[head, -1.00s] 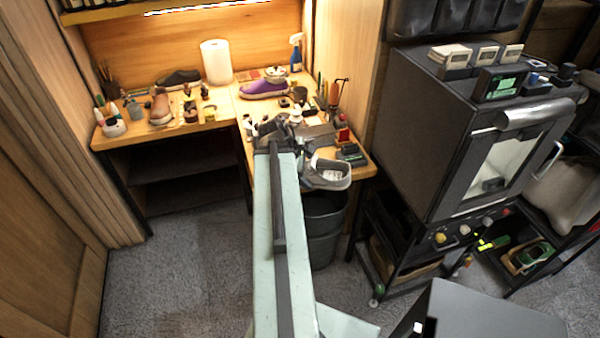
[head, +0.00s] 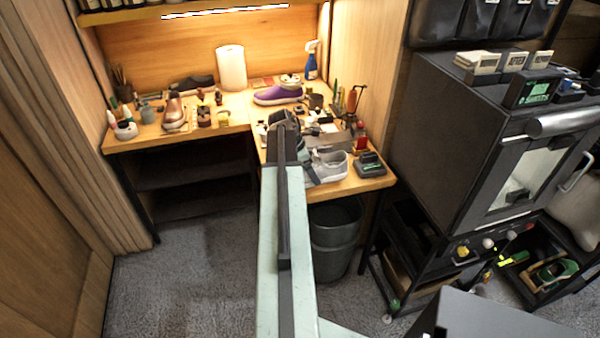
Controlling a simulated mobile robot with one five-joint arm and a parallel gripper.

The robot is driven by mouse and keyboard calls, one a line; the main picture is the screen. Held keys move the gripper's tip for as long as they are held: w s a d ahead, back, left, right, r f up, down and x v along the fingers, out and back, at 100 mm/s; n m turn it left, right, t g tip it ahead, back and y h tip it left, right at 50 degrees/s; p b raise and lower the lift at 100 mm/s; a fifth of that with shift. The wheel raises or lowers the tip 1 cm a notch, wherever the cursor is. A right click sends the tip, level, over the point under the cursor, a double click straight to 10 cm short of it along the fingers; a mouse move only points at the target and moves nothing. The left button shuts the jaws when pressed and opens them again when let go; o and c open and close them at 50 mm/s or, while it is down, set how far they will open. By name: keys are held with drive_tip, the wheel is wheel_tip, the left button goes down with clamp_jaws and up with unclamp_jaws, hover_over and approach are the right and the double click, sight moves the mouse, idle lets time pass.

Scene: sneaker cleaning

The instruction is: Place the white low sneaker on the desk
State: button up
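The white low sneaker (head: 329,166) is at the front right part of the desk (head: 345,184), its toe to the right and its sole roughly level. Its left end is hidden behind my arm and gripper. My gripper (head: 305,165) is at the sneaker's left side, dark and partly hidden by my own arm; it appears shut on the sneaker, though the fingertips are not clear. I cannot tell whether the sole touches the desktop or hangs just above it.
A bin (head: 336,240) is below the desk's front edge.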

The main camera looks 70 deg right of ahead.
drive_tip(key=shift+w+d, duration=0.35)
drive_tip(key=shift+d, duration=0.25)
drive_tip(key=f+b, duration=0.2)
drive_tip(key=d+f+b, duration=0.1)
drive_tip(key=f+b, duration=0.1)
drive_tip(key=shift+w+r, duration=0.2)
drive_tip(key=shift+w, duration=0.15)
drive_tip(key=shift+a+f, duration=0.1)
drive_tip(key=shift+f, duration=0.1)
drive_tip(key=o, duration=1.7)
drive_tip(key=shift+r, duration=0.15)
drive_tip(key=shift+r+p, duration=0.2)
drive_tip(key=shift+p, duration=0.15)
drive_tip(key=p+v, duration=1.1)
drive_tip(key=v, duration=0.1)
drive_tip(key=shift+f, duration=0.15)
